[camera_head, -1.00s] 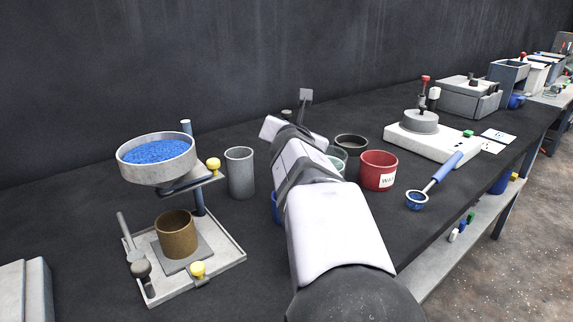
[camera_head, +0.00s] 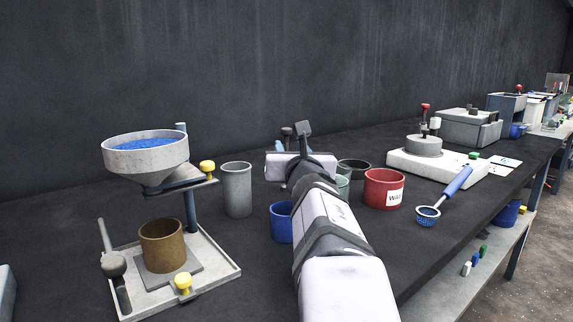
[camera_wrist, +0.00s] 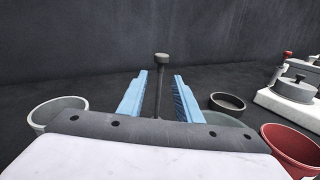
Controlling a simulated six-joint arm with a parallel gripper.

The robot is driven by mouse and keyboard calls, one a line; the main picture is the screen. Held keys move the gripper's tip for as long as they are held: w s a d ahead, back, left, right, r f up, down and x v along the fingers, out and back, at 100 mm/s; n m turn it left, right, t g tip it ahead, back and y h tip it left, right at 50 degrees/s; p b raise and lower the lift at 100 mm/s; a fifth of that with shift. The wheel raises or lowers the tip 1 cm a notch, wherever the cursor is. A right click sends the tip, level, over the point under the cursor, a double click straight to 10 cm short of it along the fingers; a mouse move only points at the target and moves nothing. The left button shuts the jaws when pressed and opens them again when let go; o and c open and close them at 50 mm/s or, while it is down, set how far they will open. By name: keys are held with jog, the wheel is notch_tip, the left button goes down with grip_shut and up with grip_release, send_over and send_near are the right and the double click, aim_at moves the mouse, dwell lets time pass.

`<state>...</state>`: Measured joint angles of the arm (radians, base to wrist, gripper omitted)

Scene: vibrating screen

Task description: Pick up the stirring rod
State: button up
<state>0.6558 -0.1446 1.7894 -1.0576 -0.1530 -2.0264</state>
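The stirring rod (camera_wrist: 158,92) is dark with a wider knob at its top. In the wrist view it stands about upright between the two blue fingers of my gripper (camera_wrist: 161,78). The fingers are open, with a gap visible on each side of the rod. In the head view only the rod's dark top (camera_head: 286,131) shows behind my wrist, beside a bit of blue finger. The rod's lower end is hidden by my gripper body, so I cannot tell what it stands in.
A grey cup (camera_head: 237,190) and a blue container (camera_head: 281,222) are left of my arm. A red cup (camera_head: 384,190), a dark pot (camera_wrist: 228,101) and a blue-handled scoop (camera_head: 456,184) are to the right. The sieve stand (camera_head: 228,270) is at left. The dark wall rises behind.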

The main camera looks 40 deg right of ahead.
aim_at(287, 142)
jog(key=shift+x, duration=3.45)
grip_shut()
